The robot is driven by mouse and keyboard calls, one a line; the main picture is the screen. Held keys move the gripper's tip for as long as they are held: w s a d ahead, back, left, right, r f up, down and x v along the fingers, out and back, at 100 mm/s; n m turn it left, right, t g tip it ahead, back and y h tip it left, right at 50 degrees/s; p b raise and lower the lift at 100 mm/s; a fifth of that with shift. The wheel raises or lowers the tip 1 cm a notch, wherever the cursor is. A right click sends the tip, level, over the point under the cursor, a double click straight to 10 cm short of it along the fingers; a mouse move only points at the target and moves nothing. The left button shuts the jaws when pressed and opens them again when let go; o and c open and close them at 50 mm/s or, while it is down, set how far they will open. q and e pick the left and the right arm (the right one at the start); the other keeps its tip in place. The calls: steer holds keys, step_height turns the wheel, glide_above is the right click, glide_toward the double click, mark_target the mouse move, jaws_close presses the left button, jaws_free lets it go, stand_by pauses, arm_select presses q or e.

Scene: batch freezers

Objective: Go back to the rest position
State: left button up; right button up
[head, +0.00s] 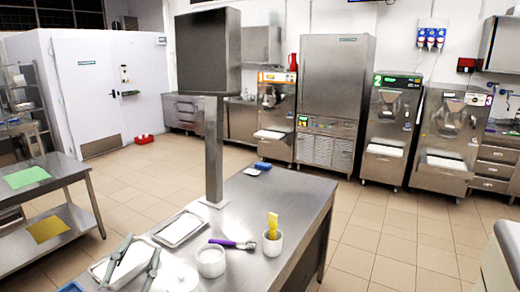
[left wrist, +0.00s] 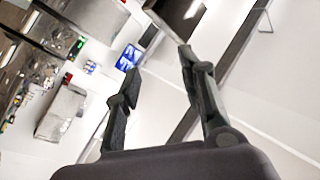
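My left gripper (head: 141,244) shows at the lower left of the head view, with two dark fingers pointing up over the near left part of the steel table. In the left wrist view its fingers (left wrist: 159,62) stand apart with nothing between them, so it is open and empty. That view is tilted and shows the wall and machines far off beyond the fingers. My right gripper is in neither view.
The steel table (head: 262,198) holds a tray (head: 180,229), a white bowl (head: 211,261), a purple-handled scoop (head: 230,243) and a white cup (head: 272,243) with a yellow tool. A monitor post (head: 213,150) stands on it. Freezers (head: 390,125) line the back; the tiled floor (head: 370,235) is clear.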

arm_select(q)
step_height(320, 180, down, 13)
steer(key=s+a+n+g+y, duration=0.2)
steer(key=s+a+n+g, duration=0.15)
steer(key=g, duration=0.25)
steer(key=s+d+f+n+g+h, duration=0.1)
steer(key=s+d+f+g, duration=0.1)
steer(key=s+f+g, duration=0.55)
steer(key=s+d+f+g+h, duration=0.1)
steer(key=s+d+f+g, duration=0.2)
steer(key=s+f, duration=0.8)
step_height(320, 180, down, 40)
steer(key=s+g+b, duration=0.2)
steer(key=b, duration=1)
steer(key=s+a+f+b, duration=0.1)
steer(key=s+f+b, duration=0.2)
steer(key=s+f, duration=0.2)
steer(key=s+a+f+b, duration=0.1)
steer(key=s+f+b, duration=0.2)
steer(key=f, duration=0.9)
steer(key=s+a+f+g+b, duration=0.1)
steer(key=s+f+b, duration=0.3)
steer(key=s+f, duration=0.4)
steer(key=shift+f, duration=0.4)
steer(key=shift+s, duration=0.1)
